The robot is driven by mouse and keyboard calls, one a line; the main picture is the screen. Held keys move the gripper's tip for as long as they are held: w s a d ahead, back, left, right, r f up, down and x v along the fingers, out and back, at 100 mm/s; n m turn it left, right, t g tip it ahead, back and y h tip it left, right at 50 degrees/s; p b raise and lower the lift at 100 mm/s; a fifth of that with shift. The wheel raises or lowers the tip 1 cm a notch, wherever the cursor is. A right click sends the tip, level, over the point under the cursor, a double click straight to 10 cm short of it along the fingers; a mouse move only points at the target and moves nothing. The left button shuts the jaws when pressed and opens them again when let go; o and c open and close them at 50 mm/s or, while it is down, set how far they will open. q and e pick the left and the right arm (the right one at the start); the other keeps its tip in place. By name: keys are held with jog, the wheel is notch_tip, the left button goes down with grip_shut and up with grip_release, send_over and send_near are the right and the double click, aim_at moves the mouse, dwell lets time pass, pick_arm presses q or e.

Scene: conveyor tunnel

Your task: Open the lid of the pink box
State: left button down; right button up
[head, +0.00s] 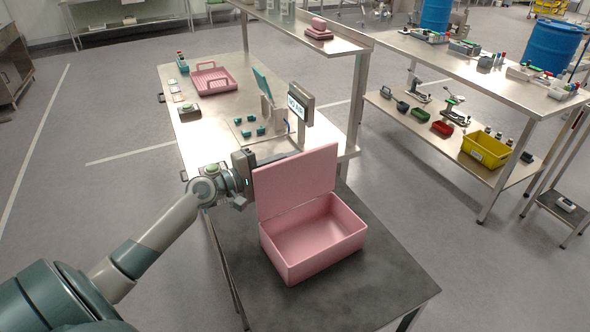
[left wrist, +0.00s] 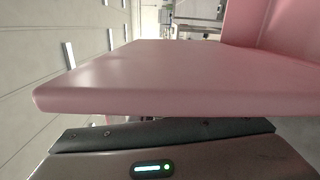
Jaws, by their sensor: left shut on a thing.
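The pink box (head: 318,257) stands on the dark table and is open, with its empty inside showing. Its pink lid (head: 302,180) is raised at the box's back edge and stands roughly upright. My left gripper (head: 248,172) is at the lid's left edge, shut on the lid; its fingertips are partly hidden behind the lid. In the left wrist view the lid (left wrist: 160,75) spans the picture just beyond the gripper body, and a box wall shows at upper right. My right gripper is not in view.
The dark table (head: 385,285) has free room right of the box. Behind the lid, a steel bench (head: 225,150) carries a small screen (head: 299,105), a pink tray (head: 212,80) and several small parts. Shelving with a yellow bin (head: 486,150) stands at right.

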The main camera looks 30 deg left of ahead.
pick_arm(q)
jog(key=shift+w+a+f+n+b, duration=0.15)
jog(key=shift+w+a+f+n, duration=0.1)
jog(key=shift+a+n, duration=0.3)
jog(key=shift+w+a+f+n+b, duration=0.15)
jog(key=shift+w+a+f+n, duration=0.1)
jog(key=shift+a+n, duration=0.25)
jog(key=shift+d, duration=0.1)
jog(key=c, duration=1.8)
grip_release()
jog(key=shift+o, duration=0.2)
jog(key=shift+s, duration=0.15)
